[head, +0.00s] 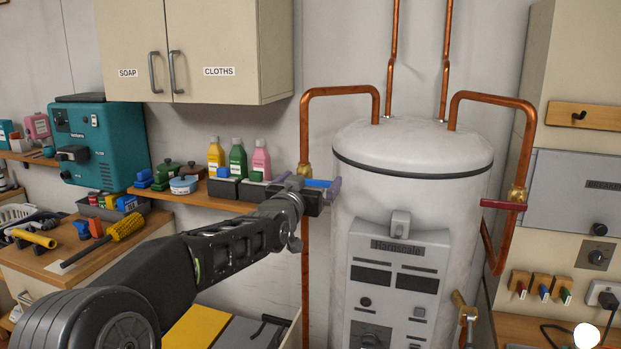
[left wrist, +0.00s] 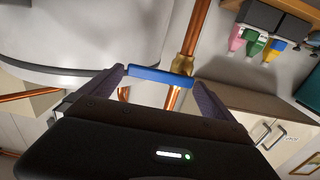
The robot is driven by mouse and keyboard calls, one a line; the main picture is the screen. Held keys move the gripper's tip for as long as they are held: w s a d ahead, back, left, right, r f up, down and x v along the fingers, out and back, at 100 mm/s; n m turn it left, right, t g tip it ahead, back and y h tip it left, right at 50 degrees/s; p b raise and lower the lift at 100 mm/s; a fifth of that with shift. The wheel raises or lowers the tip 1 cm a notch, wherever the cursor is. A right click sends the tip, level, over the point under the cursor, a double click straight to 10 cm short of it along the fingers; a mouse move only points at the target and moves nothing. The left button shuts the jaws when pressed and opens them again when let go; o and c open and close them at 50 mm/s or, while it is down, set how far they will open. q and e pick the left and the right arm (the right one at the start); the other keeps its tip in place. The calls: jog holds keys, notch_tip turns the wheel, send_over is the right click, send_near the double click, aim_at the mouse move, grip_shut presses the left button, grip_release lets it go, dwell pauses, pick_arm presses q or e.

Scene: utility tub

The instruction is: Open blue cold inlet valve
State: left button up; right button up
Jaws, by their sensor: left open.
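The blue cold inlet valve lever (head: 320,183) sits on the copper pipe left of the white water heater (head: 410,200). My left gripper (head: 309,186) is open at the lever. In the left wrist view, the blue lever (left wrist: 160,75) spans crosswise between the two spread fingertips (left wrist: 161,82), with a finger near each end. I cannot tell whether either finger touches it. The brass valve body (left wrist: 181,66) is just beyond the lever. The gripper hides part of the valve in the head view. My right gripper is not in view.
A red-handled valve (head: 503,204) is on the heater's right pipe. A shelf with bottles (head: 237,158) is left of my gripper, below a wall cupboard (head: 195,50). Copper pipes run close beside the gripper. A workbench with tools (head: 75,255) stands at the left.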

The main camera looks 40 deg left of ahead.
pick_arm(q)
jog(key=c, duration=1.9)
